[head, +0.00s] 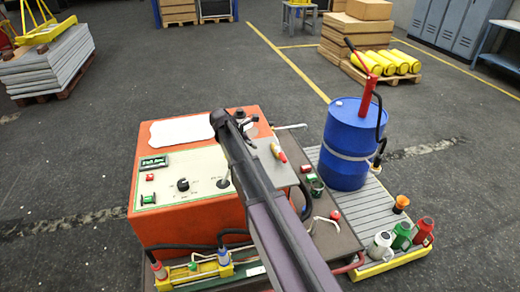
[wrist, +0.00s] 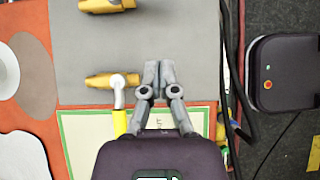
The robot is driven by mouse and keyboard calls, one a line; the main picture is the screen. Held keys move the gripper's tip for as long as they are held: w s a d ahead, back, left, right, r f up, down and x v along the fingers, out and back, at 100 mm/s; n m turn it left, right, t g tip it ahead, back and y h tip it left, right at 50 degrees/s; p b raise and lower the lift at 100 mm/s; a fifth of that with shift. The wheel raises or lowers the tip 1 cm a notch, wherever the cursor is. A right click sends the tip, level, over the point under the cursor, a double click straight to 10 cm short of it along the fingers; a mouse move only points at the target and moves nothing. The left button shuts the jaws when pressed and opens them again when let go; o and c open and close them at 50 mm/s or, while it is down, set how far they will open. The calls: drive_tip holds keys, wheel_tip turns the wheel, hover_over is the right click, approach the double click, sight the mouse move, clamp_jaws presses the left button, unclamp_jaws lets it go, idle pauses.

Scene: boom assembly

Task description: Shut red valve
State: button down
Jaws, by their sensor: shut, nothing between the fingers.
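A small red and yellow fitting (head: 279,151), possibly the red valve, sits on the grey panel right of my arm in the head view. In the wrist view a brass-yellow valve (wrist: 100,80) lies on the grey panel. Its white lever (wrist: 118,96) points down and ends in a yellow grip (wrist: 120,122). No red handle shows there. A second yellow valve (wrist: 106,4) is cut off by the top edge. My gripper (wrist: 158,66) is shut and empty, just right of the first valve and apart from it. In the head view my arm hides part of the panel.
The orange console (head: 190,180) carries knobs and a white sheet. A blue drum (head: 352,145) with a red hand pump (head: 368,95) stands on a slatted platform at right. Black hoses (wrist: 240,80) run right of my gripper in the wrist view. Open floor surrounds the station.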

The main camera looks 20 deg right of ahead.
sight(281, 155)
drive_tip(key=shift+b+x, duration=2.65)
drive_tip(key=shift+x, duration=0.9)
drive_tip(key=b+x, duration=0.2)
drive_tip(key=x, duration=0.1)
drive_tip(key=shift+s+d+f+b, duration=0.1)
drive_tip(key=shift+d+b, duration=0.05)
drive_tip(key=shift+d, duration=0.75)
drive_tip(key=shift+d+f+b, duration=0.1)
drive_tip(key=shift+d+b, duration=0.05)
drive_tip(key=shift+d, duration=0.75)
drive_tip(key=shift+a, duration=0.2)
